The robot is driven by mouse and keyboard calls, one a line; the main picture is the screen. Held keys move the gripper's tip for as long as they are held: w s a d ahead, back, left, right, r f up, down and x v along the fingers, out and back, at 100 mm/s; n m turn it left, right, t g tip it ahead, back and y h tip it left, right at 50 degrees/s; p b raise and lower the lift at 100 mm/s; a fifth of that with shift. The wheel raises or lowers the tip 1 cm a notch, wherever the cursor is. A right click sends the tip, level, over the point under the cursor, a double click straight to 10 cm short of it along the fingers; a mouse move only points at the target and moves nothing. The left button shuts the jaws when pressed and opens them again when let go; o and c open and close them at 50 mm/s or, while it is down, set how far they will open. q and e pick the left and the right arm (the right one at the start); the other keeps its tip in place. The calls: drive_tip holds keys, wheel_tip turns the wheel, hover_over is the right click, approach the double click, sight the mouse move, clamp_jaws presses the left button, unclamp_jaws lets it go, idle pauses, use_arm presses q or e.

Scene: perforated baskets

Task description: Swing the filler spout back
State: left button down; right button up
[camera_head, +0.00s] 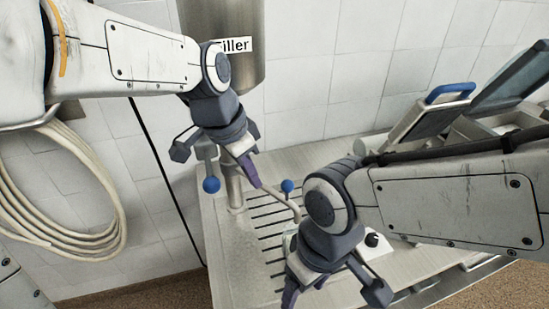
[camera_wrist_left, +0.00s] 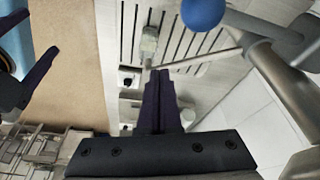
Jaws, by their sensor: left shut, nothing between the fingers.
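The filler (camera_head: 228,40) is a steel cylinder on the tiled wall, its label partly hidden by my left arm. Below it a steel column (camera_head: 233,185) rises from the slatted drain; it also shows in the left wrist view (camera_wrist_left: 285,65). A thin spout tube (camera_head: 285,204) runs out over the drain; it shows in the left wrist view too (camera_wrist_left: 205,58). Blue balls (camera_head: 211,184) (camera_head: 287,185) sit on either side of my left gripper. My left gripper (camera_head: 254,183) is shut and empty, its tips close to the tube; contact is unclear. My right gripper (camera_head: 303,291) is low at the front, fingers apart.
A coiled pale hose (camera_head: 75,225) hangs on the left wall. A metal device with a blue handle (camera_head: 450,92) stands at the back right. A white box with a black knob (camera_head: 372,240) is behind my right arm. The drain's left side is clear.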

use_arm(q)
drive_tip(key=w+d+f+p, duration=0.2)
drive_tip(key=w+d+f, duration=0.1)
drive_tip(key=d+f, duration=0.1)
drive_tip(key=shift+f, duration=0.45)
drive_tip(key=shift+d, duration=0.1)
drive_tip(key=shift+w, duration=0.1)
